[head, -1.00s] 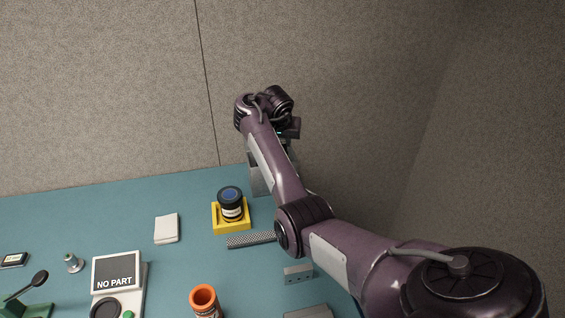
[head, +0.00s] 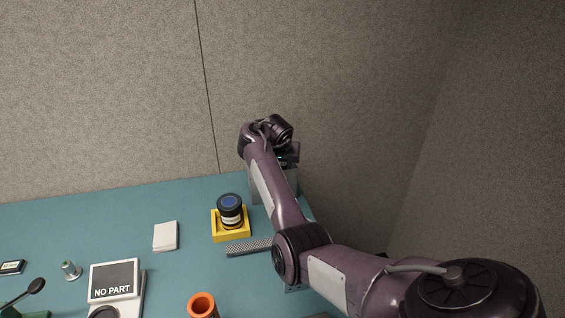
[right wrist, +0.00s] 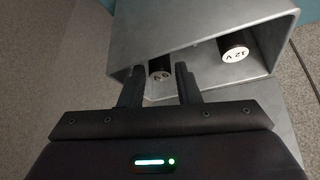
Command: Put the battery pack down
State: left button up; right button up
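My right gripper (right wrist: 161,80) is at the open mouth of a grey metal bin (right wrist: 190,22). The battery pack (right wrist: 160,67), a dark cylinder with a marked end, shows between its two fingers, which stand close on either side of it. Its far end is hidden. A second dark cylinder labelled 12 V (right wrist: 235,54) lies inside the bin, to the right. In the head view the bin (head: 288,186) stands at the table's back right corner, partly hidden by my right arm, which hides the fingers too. My left gripper is not in view.
On the teal table (head: 110,220), a yellow holder (head: 232,234) with a dark jar (head: 230,208) stands left of my right arm. A textured grey strip (head: 248,247), white pad (head: 165,236), orange container (head: 202,305) and NO PART sign (head: 113,280) are nearby. A wall rises behind.

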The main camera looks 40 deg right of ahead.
jog(key=shift+r, duration=0.35)
jog(key=p+v, duration=1)
jog(key=v, duration=0.2)
jog(key=shift+p, duration=0.35)
jog(key=shift+f, duration=0.2)
